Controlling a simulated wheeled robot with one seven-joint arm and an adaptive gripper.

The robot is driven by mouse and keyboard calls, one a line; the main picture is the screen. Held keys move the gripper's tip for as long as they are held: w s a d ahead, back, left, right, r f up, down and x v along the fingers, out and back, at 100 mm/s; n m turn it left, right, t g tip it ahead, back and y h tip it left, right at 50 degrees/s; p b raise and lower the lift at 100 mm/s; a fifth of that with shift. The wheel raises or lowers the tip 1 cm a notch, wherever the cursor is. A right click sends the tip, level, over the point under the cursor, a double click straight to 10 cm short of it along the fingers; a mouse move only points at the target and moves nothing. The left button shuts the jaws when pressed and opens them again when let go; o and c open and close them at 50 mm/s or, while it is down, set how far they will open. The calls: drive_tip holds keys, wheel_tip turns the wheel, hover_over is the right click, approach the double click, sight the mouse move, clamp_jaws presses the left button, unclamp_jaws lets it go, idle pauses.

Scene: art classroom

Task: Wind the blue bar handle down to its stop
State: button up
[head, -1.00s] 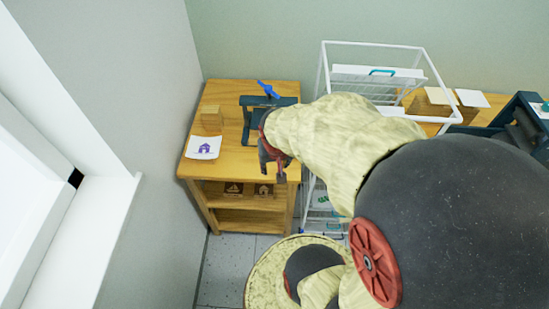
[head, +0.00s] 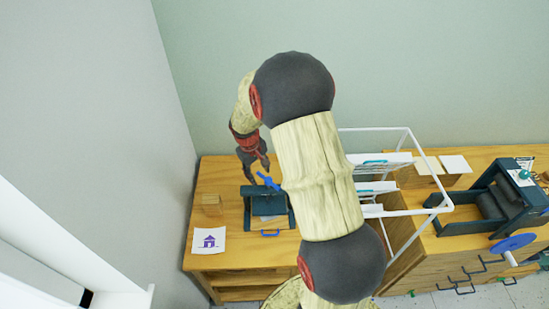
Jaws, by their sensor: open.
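The blue bar handle (head: 266,180) sits on top of a small dark press (head: 258,199) on the wooden table at the left. The bar slants down to the right, and my arm passes close to its right end. My gripper (head: 256,176) is open, pointing down just above and to the left of the bar in the picture. I cannot tell whether a finger touches the bar. A pale sheet or block and a small blue pull (head: 270,233) show at the press's front.
A house-print card (head: 209,240) and a wooden block (head: 211,204) lie left of the press. A white wire rack (head: 409,210) stands to the right. Beyond it, a larger dark press (head: 492,205) with a blue wheel (head: 512,243) sits on a wooden cabinet.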

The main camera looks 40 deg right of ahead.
sight(265, 178)
drive_tip(key=shift+n, duration=0.6)
drive_tip(key=d+f, duration=0.1)
drive_tip(key=f, duration=0.1)
drive_tip(key=w+d+f, duration=0.1)
drive_tip(key=f, duration=0.1)
drive_tip(key=d+f, duration=0.1)
drive_tip(key=f, duration=0.1)
drive_tip(key=shift+w+d+f, duration=0.15)
drive_tip(key=shift+d+f, duration=0.05)
drive_tip(key=shift+d, duration=0.1)
drive_tip(key=c, duration=0.3)
drive_tip(key=c, duration=0.8)
clamp_jaws()
